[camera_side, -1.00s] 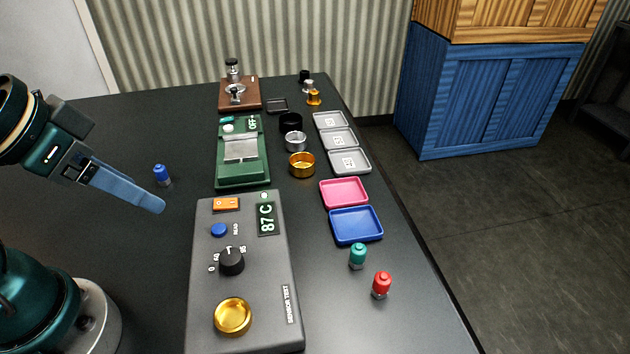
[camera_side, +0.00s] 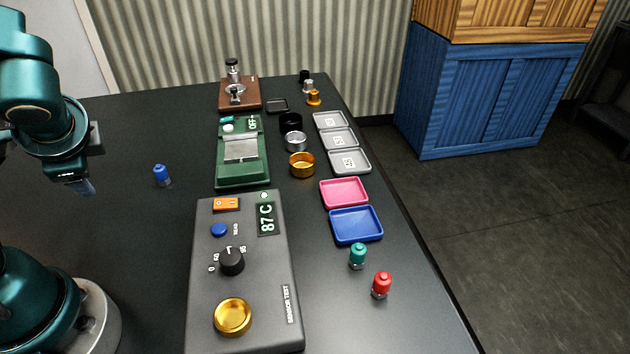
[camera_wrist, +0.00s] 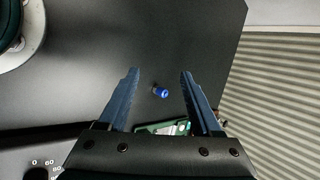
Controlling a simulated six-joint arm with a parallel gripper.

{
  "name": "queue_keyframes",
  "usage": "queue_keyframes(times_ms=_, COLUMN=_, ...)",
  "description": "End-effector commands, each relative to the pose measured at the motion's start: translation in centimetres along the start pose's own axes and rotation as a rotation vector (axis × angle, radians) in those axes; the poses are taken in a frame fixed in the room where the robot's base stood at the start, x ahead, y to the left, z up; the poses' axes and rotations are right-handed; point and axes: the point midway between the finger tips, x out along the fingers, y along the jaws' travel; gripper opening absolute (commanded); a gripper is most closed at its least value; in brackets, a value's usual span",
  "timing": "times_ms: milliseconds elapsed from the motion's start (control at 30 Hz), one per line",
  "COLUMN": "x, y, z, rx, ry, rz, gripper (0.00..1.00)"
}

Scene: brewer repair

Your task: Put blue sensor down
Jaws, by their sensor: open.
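The blue sensor (camera_side: 161,175) stands upright on the dark table, left of the green device. It also shows in the wrist view (camera_wrist: 160,91), seen from above between and beyond my two fingers. My gripper (camera_side: 86,187) is to the left of the sensor in the side view, apart from it, with its fingers foreshortened. In the wrist view the fingers of my gripper (camera_wrist: 158,73) are spread wide with nothing held between them.
The grey sensor tester (camera_side: 270,290) reads 87 C. Behind it are a green scale (camera_side: 242,172) marked OFF, several cups and grey trays. A pink tray (camera_side: 344,192), a blue tray (camera_side: 356,225), a teal sensor (camera_side: 358,256) and a red sensor (camera_side: 381,285) are at right. Table around the blue sensor is clear.

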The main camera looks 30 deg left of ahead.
Motion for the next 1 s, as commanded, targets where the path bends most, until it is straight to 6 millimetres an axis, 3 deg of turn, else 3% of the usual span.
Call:
queue_keyframes(times_ms=167, x=2.6, y=-2.9, z=-0.9, rx=0.343, ry=-0.135, rz=-0.177, gripper=0.66)
queue_keyframes(times_ms=400, x=5.3, y=-4.8, z=-5.1, rx=0.795, ry=-0.222, rz=-0.388, gripper=0.66)
queue_keyframes(times_ms=533, x=7.0, y=-4.2, z=-8.0, rx=1.034, ry=-0.236, rz=-0.475, gripper=0.66)
queue_keyframes(times_ms=700, x=9.1, y=-1.9, z=-10.5, rx=1.282, ry=-0.235, rz=-0.530, gripper=0.66)
queue_keyframes(times_ms=833, x=10.2, y=-0.2, z=-10.7, rx=1.380, ry=-0.247, rz=-0.518, gripper=0.66)
queue_keyframes(times_ms=1000, x=10.9, y=0.4, z=-10.5, rx=1.422, ry=-0.256, rz=-0.507, gripper=0.66)
